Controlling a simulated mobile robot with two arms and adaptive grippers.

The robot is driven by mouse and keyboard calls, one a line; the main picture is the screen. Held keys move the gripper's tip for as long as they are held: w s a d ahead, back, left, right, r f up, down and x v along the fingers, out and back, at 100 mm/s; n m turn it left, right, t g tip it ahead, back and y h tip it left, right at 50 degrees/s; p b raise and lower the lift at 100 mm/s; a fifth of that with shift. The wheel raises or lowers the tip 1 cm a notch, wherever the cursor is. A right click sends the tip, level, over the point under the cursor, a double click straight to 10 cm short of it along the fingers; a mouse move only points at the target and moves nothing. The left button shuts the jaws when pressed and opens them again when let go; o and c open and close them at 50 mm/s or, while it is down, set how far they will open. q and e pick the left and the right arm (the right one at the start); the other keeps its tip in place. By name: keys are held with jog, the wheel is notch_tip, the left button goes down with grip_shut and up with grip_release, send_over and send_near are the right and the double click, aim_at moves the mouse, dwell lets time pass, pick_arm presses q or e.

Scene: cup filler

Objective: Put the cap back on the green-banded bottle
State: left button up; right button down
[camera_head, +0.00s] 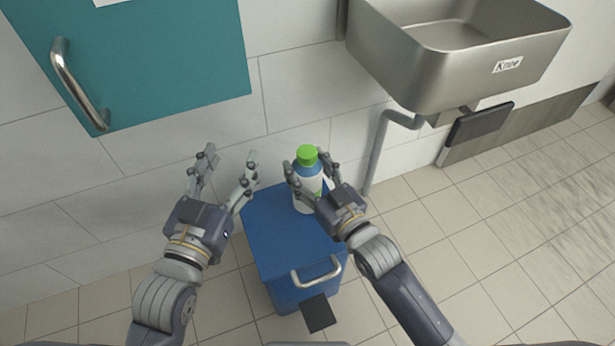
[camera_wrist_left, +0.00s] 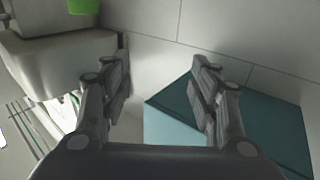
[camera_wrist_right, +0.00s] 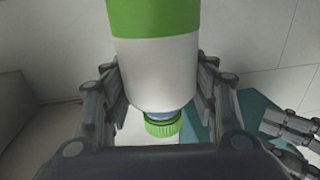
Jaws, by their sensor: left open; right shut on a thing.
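The bottle (camera_head: 307,185) is white with a blue shoulder and a green cap (camera_head: 307,155) at its top. My right gripper (camera_head: 311,172) is shut on the bottle, one finger on each side, and the bottle looks upright. In the right wrist view the white body (camera_wrist_right: 155,72) shows a wide green band (camera_wrist_right: 153,18), and the ridged green cap (camera_wrist_right: 163,127) sits at the blue neck. How firmly the cap sits is not clear. My left gripper (camera_head: 230,158) is open and empty, left of the bottle; its spread fingers also show in the left wrist view (camera_wrist_left: 160,88).
A blue bin (camera_head: 285,235) with a metal handle and black pedal stands below the bottle; contact between them is unclear. A steel sink (camera_head: 455,65) with a drain pipe (camera_head: 378,150) is at upper right. A teal cabinet (camera_head: 180,55) is at upper left. Tiled floor is clear at right.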

notch_tip(320, 180, down, 3)
jog(key=shift+f+b, duration=0.1)
jog(key=shift+b, duration=0.65)
pick_arm(q)
notch_tip(320, 180, up, 8)
jog(key=s+t+h, duration=0.1)
jog(key=t, duration=0.3)
jog(key=shift+s+d+f+h, duration=0.2)
jog(key=shift+d+h, duration=0.15)
jog(key=shift+h, duration=0.05)
pick_arm(e)
jog(key=shift+f, duration=0.15)
jog(key=c, duration=0.6)
grip_release()
pick_arm(q)
jog(key=shift+r, duration=0.1)
